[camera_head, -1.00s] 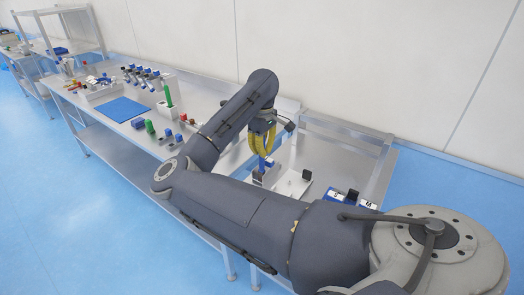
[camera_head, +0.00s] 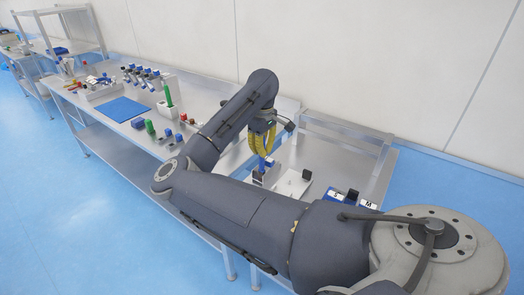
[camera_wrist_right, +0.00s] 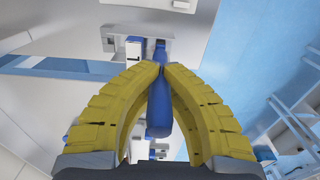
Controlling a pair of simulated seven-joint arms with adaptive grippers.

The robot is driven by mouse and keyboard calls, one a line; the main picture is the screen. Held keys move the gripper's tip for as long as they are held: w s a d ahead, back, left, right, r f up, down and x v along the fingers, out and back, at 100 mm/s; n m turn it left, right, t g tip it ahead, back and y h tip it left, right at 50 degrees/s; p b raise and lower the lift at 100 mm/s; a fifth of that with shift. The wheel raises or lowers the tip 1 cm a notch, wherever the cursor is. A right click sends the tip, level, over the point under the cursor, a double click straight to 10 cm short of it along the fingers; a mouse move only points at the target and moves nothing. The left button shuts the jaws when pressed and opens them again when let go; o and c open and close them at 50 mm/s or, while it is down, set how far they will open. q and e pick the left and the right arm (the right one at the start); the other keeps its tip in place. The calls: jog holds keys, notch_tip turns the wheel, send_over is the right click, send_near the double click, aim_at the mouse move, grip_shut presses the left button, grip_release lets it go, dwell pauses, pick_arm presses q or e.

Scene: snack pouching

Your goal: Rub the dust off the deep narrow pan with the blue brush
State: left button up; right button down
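My right gripper (camera_head: 262,146) has yellow ribbed fingers and points down over the steel table on the right. In the right wrist view its fingertips (camera_wrist_right: 160,72) close on a blue handle (camera_wrist_right: 159,112), which I take to be the blue brush. Blue also shows just under the fingers in the head view (camera_head: 262,163). The brush's bristles cannot be made out. A white flat piece (camera_head: 291,185) with a dark upright block lies right of the gripper; I cannot tell whether it is the deep narrow pan. No dust can be made out. My left gripper is out of view.
Blue-and-white labelled boxes (camera_head: 366,203) stand on the table at the right. Further left on the long bench are a blue mat (camera_head: 122,110), a green-handled tool (camera_head: 168,96) in a holder and several small items. My right arm hides part of the bench.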

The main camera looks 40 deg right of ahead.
jog(key=shift+w, duration=0.15)
jog(key=shift+w+a, duration=0.1)
jog(key=shift+w, duration=0.35)
jog(key=shift+s+r, duration=0.1)
jog(key=shift+r, duration=0.1)
dwell(0.4)
jog(key=shift+s+r, duration=0.2)
jog(key=shift+r, duration=0.35)
jog(key=shift+s+r, duration=0.1)
jog(key=shift+r, duration=5.3)
